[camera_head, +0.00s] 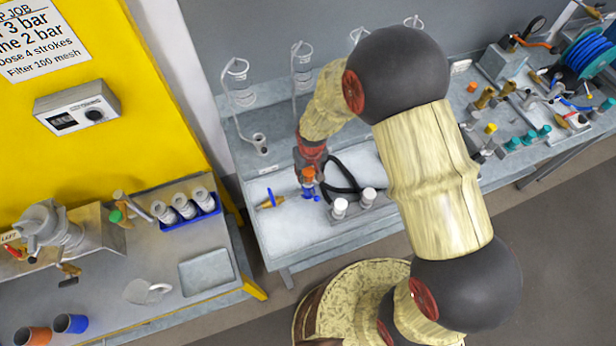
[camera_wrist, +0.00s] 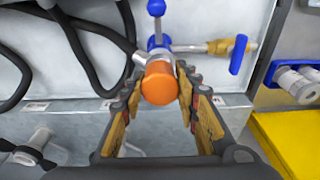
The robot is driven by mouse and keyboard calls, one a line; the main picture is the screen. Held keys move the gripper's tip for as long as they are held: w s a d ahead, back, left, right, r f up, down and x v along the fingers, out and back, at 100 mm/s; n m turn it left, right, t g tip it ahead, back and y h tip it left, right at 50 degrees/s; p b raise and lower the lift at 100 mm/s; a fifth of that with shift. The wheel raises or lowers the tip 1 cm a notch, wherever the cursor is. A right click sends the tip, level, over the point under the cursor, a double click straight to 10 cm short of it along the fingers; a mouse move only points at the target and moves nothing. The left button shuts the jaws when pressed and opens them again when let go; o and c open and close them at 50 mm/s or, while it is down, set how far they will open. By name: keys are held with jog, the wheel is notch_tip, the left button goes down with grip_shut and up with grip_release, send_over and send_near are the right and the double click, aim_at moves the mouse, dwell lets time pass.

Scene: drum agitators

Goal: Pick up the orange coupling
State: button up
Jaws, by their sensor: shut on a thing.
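The orange coupling (camera_wrist: 159,84) shows in the wrist view as a round orange end between the two fingertips of my gripper (camera_wrist: 159,76). It sits on a silver fitting with blue handles (camera_wrist: 156,8) and a brass branch (camera_wrist: 219,45) that points right in that view. In the head view the coupling (camera_head: 308,174) is a small orange spot just below my gripper (camera_head: 310,166), over the tray of the middle bench. My gripper is shut on the coupling. Whether the fitting touches the tray is hard to tell.
A black hose (camera_head: 345,178) loops in the tray beside the gripper. Two white-capped fittings (camera_head: 340,208) stand near the tray's front. Hooked wire holders (camera_head: 235,70) stand along the back. A blue rack of cylinders (camera_head: 187,211) is on the left bench.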

grip_shut()
jog(key=shift+r, duration=0.15)
jog(key=shift+w+r, duration=0.1)
jog(key=shift+r, duration=0.45)
jog(key=s+d+r+b, duration=0.1)
jog(key=s+d+r, duration=0.6)
jog(key=s+r, duration=0.4)
jog(key=shift+s+r, duration=0.35)
jog(key=shift+s, duration=0.3)
jog(key=shift+d, duration=0.1)
